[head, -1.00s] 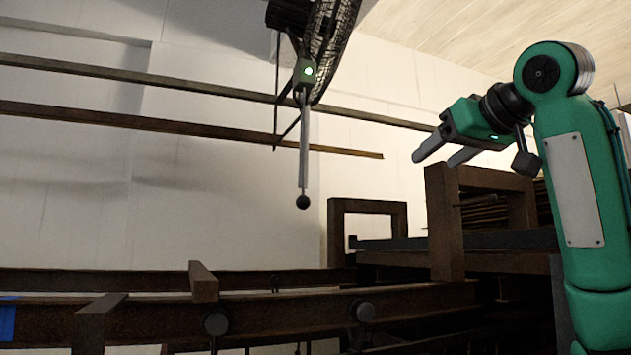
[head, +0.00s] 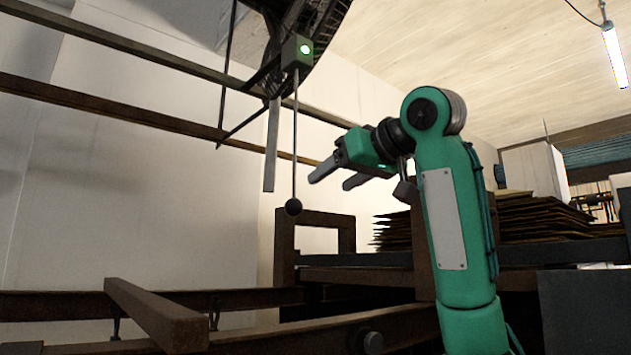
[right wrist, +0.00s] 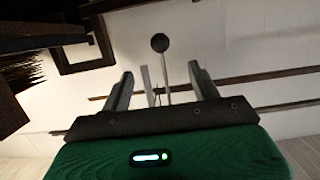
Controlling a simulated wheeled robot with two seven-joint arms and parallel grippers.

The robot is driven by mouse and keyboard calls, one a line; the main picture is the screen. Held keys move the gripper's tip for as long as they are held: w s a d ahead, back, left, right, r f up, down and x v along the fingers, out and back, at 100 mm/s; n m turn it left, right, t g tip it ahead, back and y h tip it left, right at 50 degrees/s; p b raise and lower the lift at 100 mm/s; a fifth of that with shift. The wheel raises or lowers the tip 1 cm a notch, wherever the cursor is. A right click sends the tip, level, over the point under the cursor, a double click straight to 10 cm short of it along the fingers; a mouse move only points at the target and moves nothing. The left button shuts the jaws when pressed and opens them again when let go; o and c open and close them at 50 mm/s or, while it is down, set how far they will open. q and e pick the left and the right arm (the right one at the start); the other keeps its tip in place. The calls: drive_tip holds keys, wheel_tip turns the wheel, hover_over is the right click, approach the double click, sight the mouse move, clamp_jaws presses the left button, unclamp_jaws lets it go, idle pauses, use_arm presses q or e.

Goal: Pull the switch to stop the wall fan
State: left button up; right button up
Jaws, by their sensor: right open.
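The wall fan (head: 318,30) is at the top of the head view, partly cut off by the frame edge. Below it is a green switch box (head: 297,52) with a lit green lamp. A thin rod hangs from the box and ends in a dark ball (head: 293,207). My right gripper (head: 332,179) is open and empty, right of the rod and a little above the ball's height in the picture. In the right wrist view, the ball (right wrist: 160,42) and rod show between the two fingers (right wrist: 162,82), beyond their tips. My left gripper is not in view.
A grey flat bar (head: 271,150) hangs just left of the rod. Dark rails (head: 140,118) run along the white wall. Brown steel beams (head: 155,315) and a frame (head: 316,218) stand below. A stack of sheets (head: 530,215) lies behind my right arm.

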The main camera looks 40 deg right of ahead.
sight(300, 204)
drive_tip(key=x, duration=0.6)
drive_tip(key=shift+w+a+f+p, duration=0.1)
drive_tip(key=shift+w+p, duration=0.05)
drive_tip(key=shift+p, duration=0.2)
drive_tip(key=x, duration=0.3)
drive_tip(key=shift+w+f, duration=0.15)
drive_tip(key=shift+w, duration=0.1)
drive_tip(key=x, duration=0.2)
drive_tip(key=shift+w+f, duration=0.1)
drive_tip(key=shift+w, duration=0.75)
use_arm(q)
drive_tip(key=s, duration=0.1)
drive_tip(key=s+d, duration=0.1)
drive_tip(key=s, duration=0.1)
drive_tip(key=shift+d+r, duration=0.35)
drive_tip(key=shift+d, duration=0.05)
use_arm(e)
drive_tip(key=shift+s, duration=0.1)
